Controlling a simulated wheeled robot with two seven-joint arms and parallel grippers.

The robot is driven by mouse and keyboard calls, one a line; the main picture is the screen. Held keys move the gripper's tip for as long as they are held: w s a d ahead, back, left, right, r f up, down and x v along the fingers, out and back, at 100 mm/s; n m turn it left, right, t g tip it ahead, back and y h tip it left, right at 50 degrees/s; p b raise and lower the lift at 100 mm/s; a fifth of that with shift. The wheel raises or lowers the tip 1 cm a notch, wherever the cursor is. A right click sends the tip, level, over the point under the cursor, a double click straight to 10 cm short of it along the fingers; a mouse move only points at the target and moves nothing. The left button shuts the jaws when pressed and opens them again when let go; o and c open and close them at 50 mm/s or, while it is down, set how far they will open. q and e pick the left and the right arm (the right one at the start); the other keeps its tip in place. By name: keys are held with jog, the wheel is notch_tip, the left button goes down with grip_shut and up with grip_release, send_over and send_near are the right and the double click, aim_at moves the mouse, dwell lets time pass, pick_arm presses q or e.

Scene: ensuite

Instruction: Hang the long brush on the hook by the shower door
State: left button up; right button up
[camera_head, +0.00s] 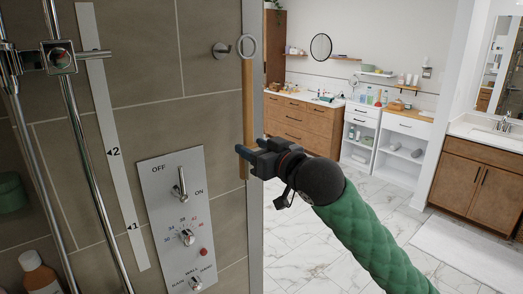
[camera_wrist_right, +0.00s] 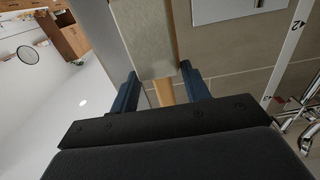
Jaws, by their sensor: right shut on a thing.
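The long brush has a wooden handle (camera_head: 248,105) that stands nearly upright with a pale ring (camera_head: 247,46) at its top. The round metal hook (camera_head: 221,50) is on the tiled wall, just left of the ring; a small gap shows between them in the head view. My right gripper (camera_head: 247,160) is shut on the handle low down. In the right wrist view the handle (camera_wrist_right: 166,91) runs between the two blue fingers, and a pale block (camera_wrist_right: 145,40), perhaps the bristles, lies beyond them. My left gripper is not in view.
A shower control panel (camera_head: 181,222) with levers is on the wall below the hook. A metal shower rail (camera_head: 88,160) stands at left, with a bottle (camera_head: 38,274) at lower left. The shower's edge (camera_head: 254,230) is beside my gripper; open marble floor (camera_head: 310,235) lies right.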

aim_at(244, 144)
jog(key=shift+w+a, duration=0.1)
jog(key=shift+a, duration=0.35)
jog(key=shift+w+a, duration=0.15)
jog(key=shift+w, duration=0.05)
jog(key=shift+w+f+b, duration=0.15)
jog(key=shift+w+b, duration=0.15)
jog(key=shift+w, duration=0.4)
jog(key=shift+w+a, duration=0.35)
jog(key=shift+a, duration=0.2)
jog(key=shift+w+a+f+b, duration=0.15)
jog(key=shift+w+b, duration=0.2)
jog(key=shift+w, duration=0.2)
jog(key=w+a, duration=0.1)
jog(key=w+a+f, duration=0.1)
jog(key=shift+w+b, duration=0.3)
jog(key=shift+b, duration=0.05)
jog(key=shift+w+a+f, duration=0.15)
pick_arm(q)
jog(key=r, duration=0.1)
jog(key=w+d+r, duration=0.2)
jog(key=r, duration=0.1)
pick_arm(e)
jog(key=shift+f, duration=0.1)
